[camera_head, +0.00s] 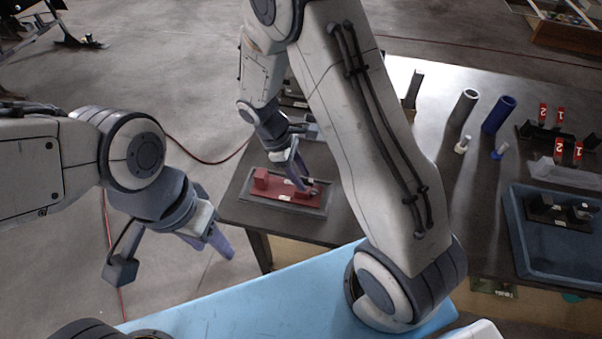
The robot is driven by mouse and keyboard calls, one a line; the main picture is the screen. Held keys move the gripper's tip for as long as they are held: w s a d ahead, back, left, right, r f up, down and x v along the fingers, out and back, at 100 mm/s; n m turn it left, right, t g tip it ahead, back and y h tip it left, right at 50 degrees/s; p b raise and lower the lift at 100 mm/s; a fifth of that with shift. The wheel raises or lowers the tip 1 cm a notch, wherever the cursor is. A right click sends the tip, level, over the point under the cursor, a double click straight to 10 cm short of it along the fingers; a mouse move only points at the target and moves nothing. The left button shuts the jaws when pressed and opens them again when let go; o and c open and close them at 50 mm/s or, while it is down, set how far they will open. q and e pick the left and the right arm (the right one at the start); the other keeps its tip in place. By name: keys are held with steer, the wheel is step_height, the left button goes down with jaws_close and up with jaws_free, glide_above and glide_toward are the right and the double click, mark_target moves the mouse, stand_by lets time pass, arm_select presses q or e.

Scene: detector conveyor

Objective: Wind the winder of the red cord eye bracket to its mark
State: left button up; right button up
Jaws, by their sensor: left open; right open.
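The red bracket (276,189) lies on a dark tray (300,209) at the left end of the dark table. A red block (261,177) stands at its left end, and a small red part (304,194) sits at its right end; this may be the winder. My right gripper (304,185) points down at that right end, fingers open, close to or around the small part; contact cannot be told. The mark cannot be made out. My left gripper (222,247) is open and empty, hanging in the air left of the table.
On the dark table (458,217), to the right, stand a grey tube (463,107) and a blue tube (498,115), with small bolt-like pieces, red numbered tags (560,150) and a blue tray (560,268). My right arm hides the table's middle. A light-blue surface (260,303) lies in front.

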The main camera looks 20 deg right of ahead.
jaws_close()
steer(key=shift+m, duration=0.3)
steer(key=shift+w+m+g+p, duration=0.1)
steer(key=shift+m+g+p, duration=0.4)
steer(key=shift+m, duration=0.4)
steer(key=m, duration=0.1)
steer(key=m+y+p, duration=0.1)
steer(key=m, duration=0.1)
steer(key=shift+d+g+y, duration=0.15)
steer(key=shift+g+y, duration=0.15)
steer(key=m, duration=0.2)
steer(key=m+y+p, duration=0.1)
steer(key=m, duration=0.1)
steer(key=shift+w+d+m+y, duration=0.1)
steer(key=shift+m+y, duration=0.2)
steer(key=shift+m, duration=0.1)
steer(key=shift+m+y, duration=0.4)
steer(key=shift+m, duration=0.5)
steer(key=shift+m+y, duration=0.4)
steer(key=shift+m, duration=0.6)
